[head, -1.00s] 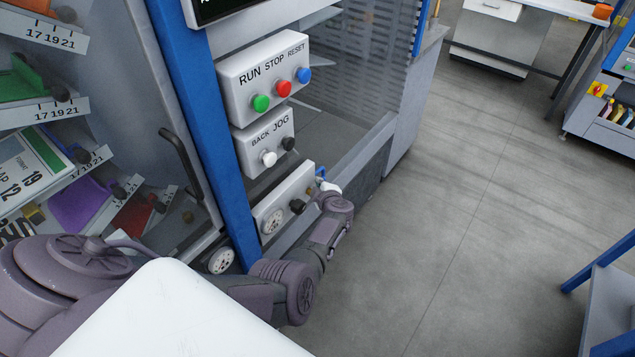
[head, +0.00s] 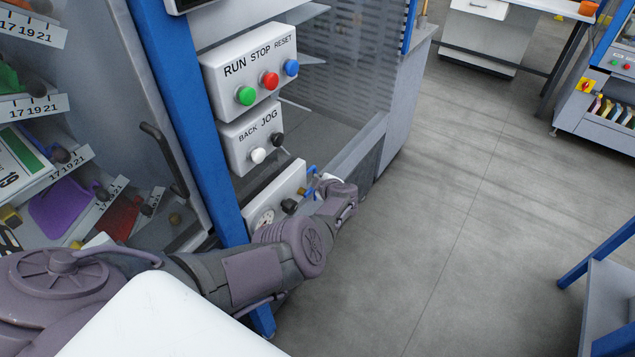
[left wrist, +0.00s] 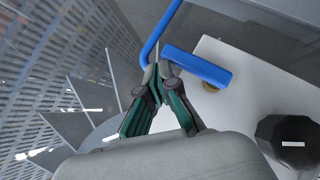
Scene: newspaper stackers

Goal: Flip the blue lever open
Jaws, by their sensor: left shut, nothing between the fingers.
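The blue lever (head: 311,170) is on the side of the lowest white control box (head: 284,186). In the left wrist view the lever (left wrist: 198,66) shows as a thick blue bar by a brass fitting, with a thinner bent blue rod rising up and to the right. My left gripper (left wrist: 157,66) is shut and empty, with its fingertips at the left end of the thick bar, overlapping it in the picture. I cannot tell whether they touch. In the head view my left wrist hides the fingers. My right gripper is not in view.
A black knob (left wrist: 287,138) sticks out of the white box near the gripper. Above are the BACK/JOG box (head: 250,140) and the RUN/STOP/RESET box (head: 252,72). A blue post (head: 190,110) stands left of them. Open grey floor (head: 450,210) lies to the right.

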